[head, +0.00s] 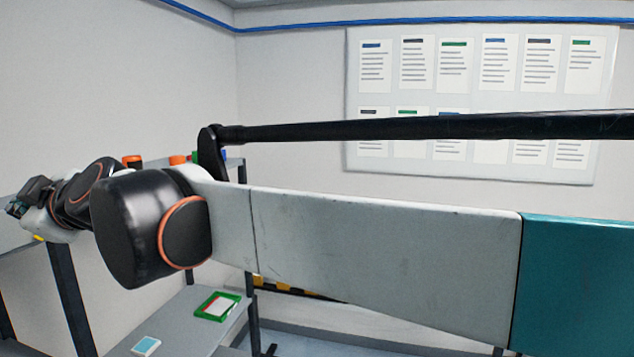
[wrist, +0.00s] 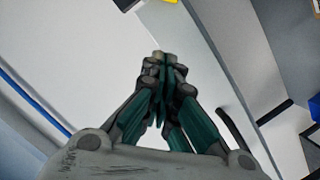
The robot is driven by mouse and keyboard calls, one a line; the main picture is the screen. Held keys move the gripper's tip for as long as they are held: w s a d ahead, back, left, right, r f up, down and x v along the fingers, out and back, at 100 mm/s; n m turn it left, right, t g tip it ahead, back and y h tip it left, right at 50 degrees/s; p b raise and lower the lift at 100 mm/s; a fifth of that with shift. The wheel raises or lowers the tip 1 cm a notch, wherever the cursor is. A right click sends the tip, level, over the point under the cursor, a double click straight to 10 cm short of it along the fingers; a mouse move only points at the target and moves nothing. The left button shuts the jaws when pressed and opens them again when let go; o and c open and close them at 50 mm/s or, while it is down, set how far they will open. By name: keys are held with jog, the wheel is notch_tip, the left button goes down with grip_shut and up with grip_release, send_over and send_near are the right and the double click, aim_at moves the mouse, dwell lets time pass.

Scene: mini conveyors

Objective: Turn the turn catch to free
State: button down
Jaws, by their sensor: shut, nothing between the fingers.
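My gripper (wrist: 165,58) points away from the camera in the wrist view, with its fingertips together and nothing between them. Pale, blank surfaces lie beyond the fingers. In the head view, part of my gripper (head: 18,207) shows at the far left, small and dark, beside a grey surface. I cannot make out the turn catch in either view, so its position cannot be told.
Orange parts (head: 178,159) stand behind my arm in the head view. A green-rimmed tray (head: 217,305) and a small pale blue-topped box (head: 146,345) lie on a low shelf. A notice board (head: 480,60) hangs at the back. A blue object (wrist: 274,113) lies right in the wrist view.

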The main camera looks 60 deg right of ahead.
jog(key=w+d+f+p, duration=0.1)
jog(key=w+f, duration=0.3)
jog(key=w, duration=0.6)
jog(key=shift+d+f, duration=0.3)
jog(key=shift+d, duration=0.1)
jog(key=shift+f, duration=0.15)
